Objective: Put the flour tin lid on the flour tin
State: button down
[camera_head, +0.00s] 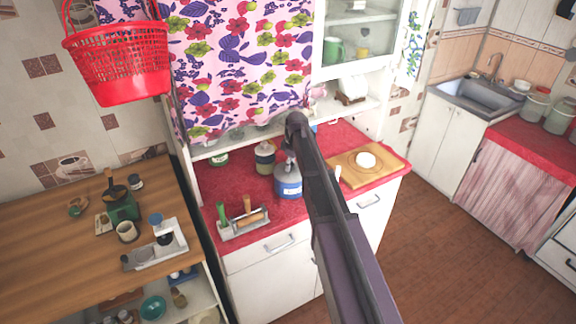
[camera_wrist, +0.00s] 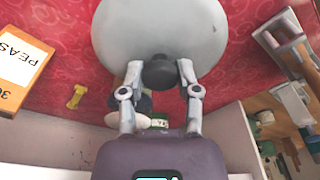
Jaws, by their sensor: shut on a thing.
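The flour tin lid (camera_wrist: 150,28) is a wide pale grey disc with a black knob (camera_wrist: 158,73), filling the top middle of the wrist view. My gripper (camera_wrist: 160,72) is shut on the knob, one finger on each side. In the head view a blue-grey tin with a pale label (camera_head: 288,188), which looks like the flour tin, stands on the red counter below my gripper. A grey top shows on or just above it; I cannot tell whether the lid touches the rim. The lid hides what lies behind it in the wrist view.
On the red counter (camera_head: 225,185) stand a tool caddy (camera_head: 243,222) left of the tin, a jar (camera_head: 265,158) behind it, and a wooden board (camera_head: 375,172) to the right. A patterned curtain (camera_head: 240,60) hangs above.

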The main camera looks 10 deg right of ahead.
jog(key=shift+c, duration=1.2)
grip_release()
jog(key=shift+r, duration=0.1)
jog(key=shift+w+r+p, duration=0.1)
jog(key=shift+r+p, duration=2.85)
jog(key=shift+p, duration=0.05)
jog(key=s+f+m+b, duration=0.3)
jog(key=s, duration=0.7)
jog(key=s+f+m+b, duration=0.3)
jog(key=s+m, duration=0.1)
jog(key=s, duration=0.6)
jog(key=s+a+f+m+h+b, duration=0.1)
jog(key=s+f+m+b, duration=0.2)
jog(key=s, duration=0.7)
jog(key=shift+s+f+m+g, duration=0.2)
jog(key=shift+f+m+g, duration=0.1)
jog(key=shift+m+g, duration=0.15)
